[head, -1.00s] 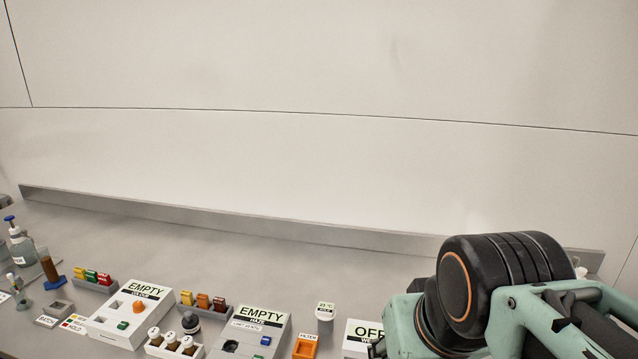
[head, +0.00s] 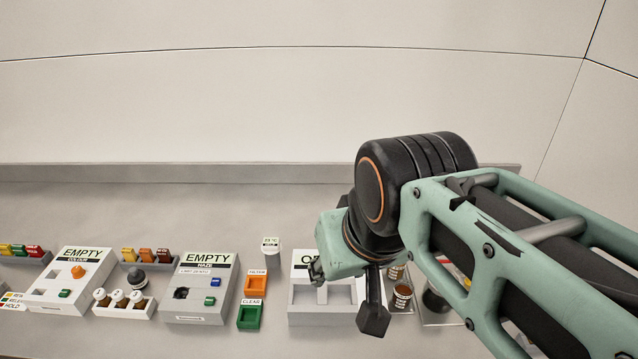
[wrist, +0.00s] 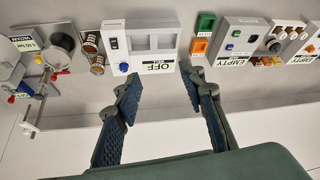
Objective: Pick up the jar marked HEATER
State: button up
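No label reading HEATER is legible in either view. Two brown jars with pale labels stand right of the OFF unit in the head view, partly behind my arm; the nearer jar (head: 402,298) shows best. In the wrist view the jars lie left of the OFF unit, and one brown jar (wrist: 97,62) shows beyond my left finger; their print is too small to read. My gripper (wrist: 162,84) is open and empty, its two fingers wide apart in front of the OFF unit (wrist: 140,45). The fingers touch nothing that I can see.
Two EMPTY units (head: 70,278) (head: 205,285), a rack of small white-capped bottles (head: 122,304), an orange FILTER tray (head: 255,284) and a green CLEAR tray (head: 249,315) stand on the bench. A gauge-like apparatus (wrist: 58,48) stands beyond the jars.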

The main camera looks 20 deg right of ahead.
aim_at(404, 290)
jog(key=z, duration=1.25)
jog(key=k+j+z, duration=0.2)
jog(key=j+z, duration=0.3)
jog(key=l, duration=0.1)
